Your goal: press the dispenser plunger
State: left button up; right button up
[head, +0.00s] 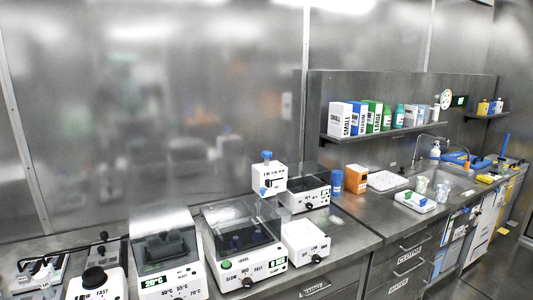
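A small white device (269,178) with a dark display and a blue knob-like top (267,155) stands at the back of the bench, right of centre; this looks like the dispenser and its plunger. A small blue part also shows at its lower front. A white pump bottle (435,151) stands behind the sink at the right; its pump is too small to make out. Neither of my grippers is in view, and nothing touches either item.
Lidded machines (243,238) and a heater block (166,262) crowd the front left bench. A small white box (305,242) stands before the device. Right are a blue cup (337,181), an orange box (356,179), a white tray (387,180) and the sink (452,182).

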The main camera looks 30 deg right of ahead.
aim_at(266, 154)
jog(key=i+l, duration=0.2)
jog(key=l, duration=0.15)
jog(key=i+l, duration=0.15)
jog(key=l, duration=0.25)
jog(key=i+l, duration=0.2)
jog(key=l, duration=0.15)
jog(key=i+l, duration=0.2)
jog(key=l, duration=0.15)
jog(key=l+z, duration=0.05)
